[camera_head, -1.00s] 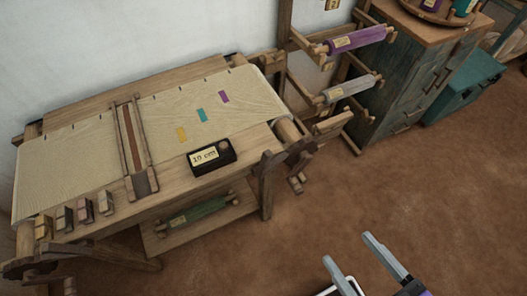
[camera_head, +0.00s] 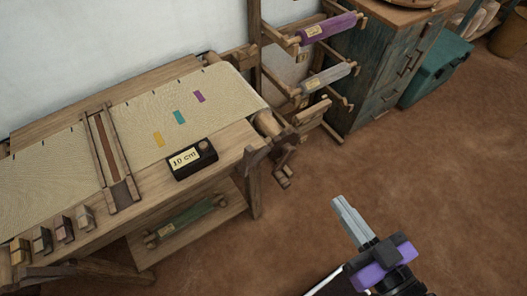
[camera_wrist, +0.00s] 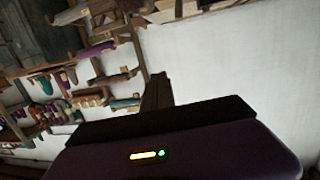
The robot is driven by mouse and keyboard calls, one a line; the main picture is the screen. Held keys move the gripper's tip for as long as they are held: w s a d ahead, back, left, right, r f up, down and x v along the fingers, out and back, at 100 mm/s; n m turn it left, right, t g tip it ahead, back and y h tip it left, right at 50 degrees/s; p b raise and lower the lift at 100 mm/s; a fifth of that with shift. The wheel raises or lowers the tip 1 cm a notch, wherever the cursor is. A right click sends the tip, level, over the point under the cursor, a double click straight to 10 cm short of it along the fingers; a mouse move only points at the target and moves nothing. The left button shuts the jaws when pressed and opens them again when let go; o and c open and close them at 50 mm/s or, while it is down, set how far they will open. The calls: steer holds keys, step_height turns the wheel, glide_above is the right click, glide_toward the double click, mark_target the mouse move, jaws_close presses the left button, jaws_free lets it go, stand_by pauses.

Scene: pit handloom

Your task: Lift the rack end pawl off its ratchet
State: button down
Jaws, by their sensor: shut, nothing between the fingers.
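My gripper (camera_head: 341,204) is shut and empty, low at the right of the head view over bare floor, well apart from the loom and the rack. The wooden rack (camera_head: 256,45) stands behind the loom's right end. It carries a purple roll (camera_head: 328,28) and a grey roll (camera_head: 326,77), with small wooden pieces at their ends. A dark wooden wheel-like part with a crank (camera_head: 284,160) sits at the loom's right end. I cannot tell the pawl and ratchet apart at this size. The wrist view shows a purple roll (camera_wrist: 95,52) on wooden parts, tilted.
A green roll (camera_head: 187,221) lies on the lower shelf. A worn cabinet (camera_head: 385,65) and teal chest (camera_head: 436,72) stand right of the rack. The brown floor in front is clear.

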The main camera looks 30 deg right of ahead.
steer(key=w+d+f+m+g+b, duration=0.2)
steer(key=w+d+f+m+b, duration=0.4)
steer(key=w+d+f+m, duration=0.9)
steer(key=w+a+r+n+y+b, duration=0.1)
steer(key=a+n+y, duration=0.4)
steer(key=y, duration=0.7)
steer(key=shift+w+a+r+t, duration=0.25)
steer(key=shift+a+r+t, duration=0.15)
steer(key=shift+r, duration=0.1)
